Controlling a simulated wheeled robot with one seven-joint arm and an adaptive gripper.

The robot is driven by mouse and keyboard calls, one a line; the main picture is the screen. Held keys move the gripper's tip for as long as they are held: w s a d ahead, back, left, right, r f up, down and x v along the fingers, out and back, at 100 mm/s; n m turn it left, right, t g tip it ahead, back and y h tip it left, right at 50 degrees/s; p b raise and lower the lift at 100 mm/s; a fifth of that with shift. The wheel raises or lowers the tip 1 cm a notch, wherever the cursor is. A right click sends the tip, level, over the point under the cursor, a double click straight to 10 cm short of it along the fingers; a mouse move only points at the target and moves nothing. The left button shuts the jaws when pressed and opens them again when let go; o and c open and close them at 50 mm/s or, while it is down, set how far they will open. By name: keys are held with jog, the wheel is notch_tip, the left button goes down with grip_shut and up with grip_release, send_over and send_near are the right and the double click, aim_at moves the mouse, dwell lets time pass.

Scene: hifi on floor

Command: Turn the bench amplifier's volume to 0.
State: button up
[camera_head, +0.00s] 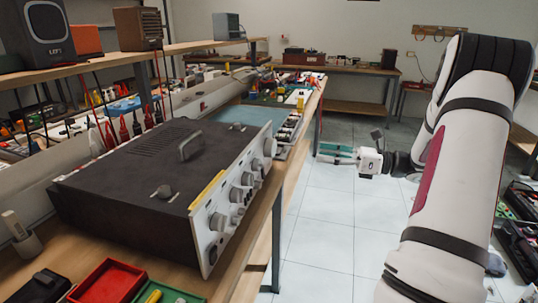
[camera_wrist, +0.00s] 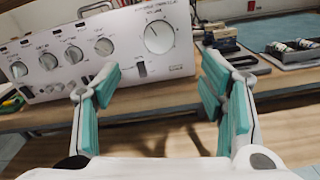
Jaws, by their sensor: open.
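The bench amplifier (camera_head: 150,180) is a dark box with a pale front panel, standing on the wooden bench in the head view. Its front panel (camera_wrist: 110,50) fills the upper left of the wrist view, with several smaller knobs in a row and one larger knob (camera_wrist: 159,37) at the right. My gripper (camera_wrist: 160,100) has teal finger pads, is open and empty, and is apart from the panel. In the head view my gripper (camera_head: 335,154) is off to the right of the bench, over the floor.
A red tray (camera_head: 106,284) and a green tray (camera_head: 165,295) lie left of the amplifier's front. A shelf (camera_head: 130,55) with speakers runs above the bench. Tools and parts lie beyond the amplifier. The tiled floor (camera_head: 325,220) beside the bench is clear.

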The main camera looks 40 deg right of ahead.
aim_at(275, 147)
jog(key=b+x, duration=0.2)
jog(key=x, duration=1.1)
jog(key=shift+w+a, duration=0.2)
jog(key=c, duration=1.2)
